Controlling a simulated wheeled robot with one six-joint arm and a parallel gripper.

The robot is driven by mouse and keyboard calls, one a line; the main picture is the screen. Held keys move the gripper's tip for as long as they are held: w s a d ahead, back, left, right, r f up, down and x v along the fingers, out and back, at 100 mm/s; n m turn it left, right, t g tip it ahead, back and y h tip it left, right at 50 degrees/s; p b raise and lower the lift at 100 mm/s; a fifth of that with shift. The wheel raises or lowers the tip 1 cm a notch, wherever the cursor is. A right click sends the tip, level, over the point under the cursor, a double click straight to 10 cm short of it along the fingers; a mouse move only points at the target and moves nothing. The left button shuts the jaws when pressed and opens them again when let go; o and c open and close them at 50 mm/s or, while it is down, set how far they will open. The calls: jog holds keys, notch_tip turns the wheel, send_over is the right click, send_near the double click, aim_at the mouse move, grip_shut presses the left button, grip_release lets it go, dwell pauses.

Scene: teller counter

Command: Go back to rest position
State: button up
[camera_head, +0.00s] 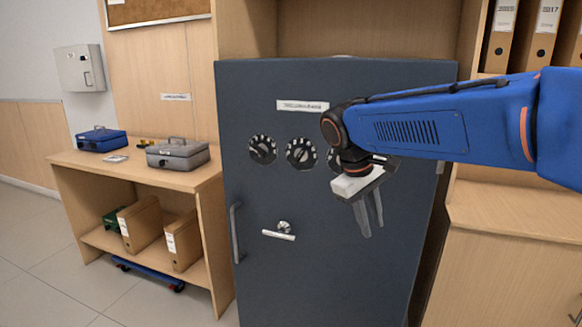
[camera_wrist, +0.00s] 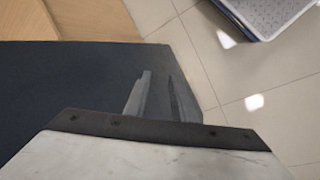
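My gripper (camera_head: 369,213) hangs from the end of my blue arm in front of the right half of a dark grey safe (camera_head: 330,270). Its two fingers point down and stand a little apart, with nothing between them. In the wrist view my gripper (camera_wrist: 157,95) shows its two fingers apart and empty against the safe's dark surface (camera_wrist: 60,95). The safe door appears shut. Two dials (camera_head: 301,153) show on it, and a third is partly hidden behind my wrist.
A wooden counter (camera_head: 140,172) at left bears a grey cash box (camera_head: 178,154) and a blue one (camera_head: 101,139). Binders (camera_head: 184,240) stand on its lower shelf. A wooden cabinet (camera_head: 500,270) stands at right. Tiled floor (camera_head: 40,265) is open at front left.

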jog(key=s+d+f+m+t+y, duration=0.1)
jog(key=s+d+f+m, duration=0.1)
jog(key=s, duration=0.5)
jog(key=s+d+f+m+t+y, duration=0.1)
jog(key=s+d+f+m, duration=0.1)
jog(key=s+d+f, duration=0.2)
jog(key=s+d+f+m+t+y, duration=0.1)
jog(key=s+d+f, duration=0.3)
jog(key=s, duration=0.7)
jog(key=shift+s+f+m+t+y, duration=0.15)
jog(key=shift+f+m+t+y, duration=0.15)
jog(key=shift+f+m, duration=0.5)
jog(key=shift+f, duration=0.1)
